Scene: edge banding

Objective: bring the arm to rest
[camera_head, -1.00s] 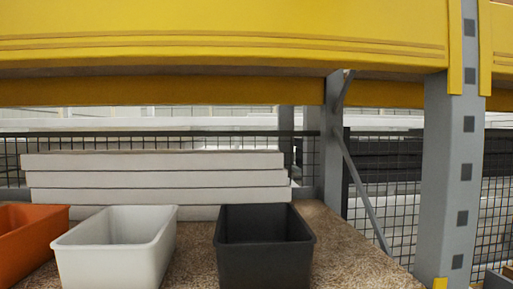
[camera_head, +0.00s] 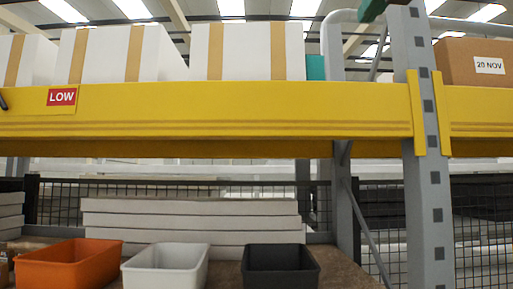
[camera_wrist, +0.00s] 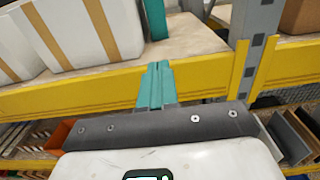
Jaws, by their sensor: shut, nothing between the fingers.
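My gripper (camera_wrist: 157,85) shows in the wrist view as two teal fingers close together, shut with nothing between them. It extends over the front of the yellow shelf beam (camera_wrist: 90,97), below the upper shelf's board. I cannot tell whether the fingers touch the beam. I cannot make out my gripper for certain in the head view.
White boxes with tan tape (camera_head: 112,55) stand on the upper shelf. A grey upright post (camera_head: 428,190) is at right, beside a brown box (camera_head: 475,62). Below are an orange bin (camera_head: 68,268), a white bin (camera_head: 165,268), a black bin (camera_head: 280,268) and stacked white boards (camera_head: 190,222).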

